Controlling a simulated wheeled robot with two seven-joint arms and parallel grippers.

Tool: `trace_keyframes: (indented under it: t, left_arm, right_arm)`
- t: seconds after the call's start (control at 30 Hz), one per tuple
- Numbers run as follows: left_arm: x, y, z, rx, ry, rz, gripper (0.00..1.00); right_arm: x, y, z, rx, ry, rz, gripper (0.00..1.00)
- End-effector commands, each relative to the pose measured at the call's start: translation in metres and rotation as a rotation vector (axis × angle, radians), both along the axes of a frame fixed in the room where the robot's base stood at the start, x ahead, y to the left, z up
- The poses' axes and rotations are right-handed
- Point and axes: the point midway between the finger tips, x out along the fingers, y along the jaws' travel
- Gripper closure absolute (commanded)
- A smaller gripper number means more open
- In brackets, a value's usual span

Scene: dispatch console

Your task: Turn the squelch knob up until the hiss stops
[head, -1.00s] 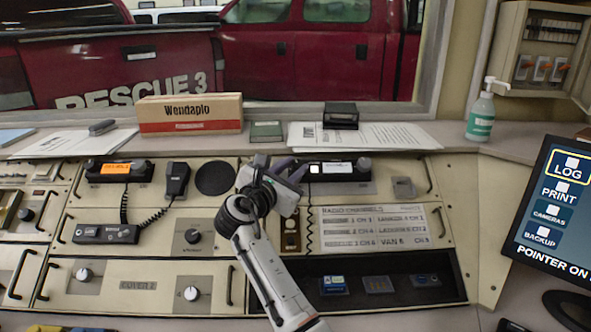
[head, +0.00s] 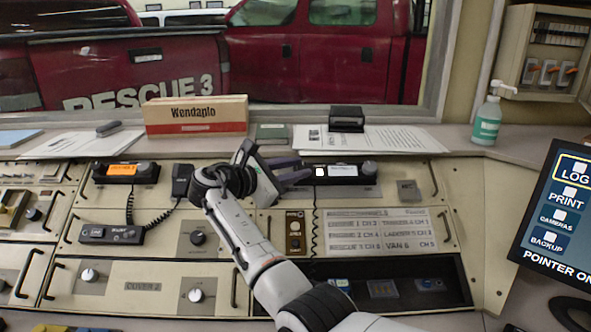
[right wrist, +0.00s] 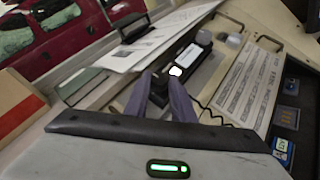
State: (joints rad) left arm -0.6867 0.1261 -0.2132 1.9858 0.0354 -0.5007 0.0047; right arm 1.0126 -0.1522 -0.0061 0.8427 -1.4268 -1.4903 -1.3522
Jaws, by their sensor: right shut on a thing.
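The right-hand radio (head: 345,172) is a black unit with a lit pale display on the sloped console; it also shows in the right wrist view (right wrist: 191,55). My right gripper (head: 298,171) reaches its left end from the left. In the right wrist view, the two purple-grey fingers (right wrist: 159,92) are closed on a small dark knob (right wrist: 158,84) beside a white lit square. The fingers hide most of this knob, and I cannot read a squelch label. Another dark knob (head: 368,168) sits at the radio's right end. My left gripper is not in view.
A coiled cord (head: 314,225) hangs just below the gripper. A black handset (head: 182,180) and another radio (head: 122,172) are to the left. A monitor (head: 560,215) stands at the right.

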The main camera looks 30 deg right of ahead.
Motion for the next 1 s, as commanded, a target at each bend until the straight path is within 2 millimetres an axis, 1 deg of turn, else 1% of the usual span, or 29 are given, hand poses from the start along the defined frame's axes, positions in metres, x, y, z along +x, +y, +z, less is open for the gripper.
trace_keyframes:
  t: [0.2, 0.23, 0.27, 0.57, 0.67, 0.77, 1.0]
  left_arm:
    - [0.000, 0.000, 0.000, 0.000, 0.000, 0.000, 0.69]
    - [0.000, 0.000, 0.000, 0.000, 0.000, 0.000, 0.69]
    - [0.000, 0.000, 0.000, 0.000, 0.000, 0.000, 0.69]
    - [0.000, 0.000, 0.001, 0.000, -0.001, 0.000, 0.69]
    - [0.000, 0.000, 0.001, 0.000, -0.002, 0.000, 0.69]
    - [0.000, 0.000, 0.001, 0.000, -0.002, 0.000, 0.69]
    - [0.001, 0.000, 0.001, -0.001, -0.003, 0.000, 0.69]
  right_arm:
    - [0.000, 0.000, -0.002, 0.004, 0.001, 0.000, 1.00]
    - [0.000, 0.000, -0.002, 0.004, 0.001, 0.000, 0.74]
    - [0.000, 0.000, -0.002, 0.004, 0.001, 0.000, 0.70]
    - [0.000, 0.001, -0.001, 0.001, 0.001, 0.001, 0.70]
    - [-0.001, 0.008, 0.000, 0.001, 0.002, 0.004, 0.70]
    - [-0.005, 0.022, 0.003, 0.002, 0.001, 0.005, 0.70]
    - [-0.017, 0.068, 0.012, 0.002, 0.001, 0.004, 0.70]
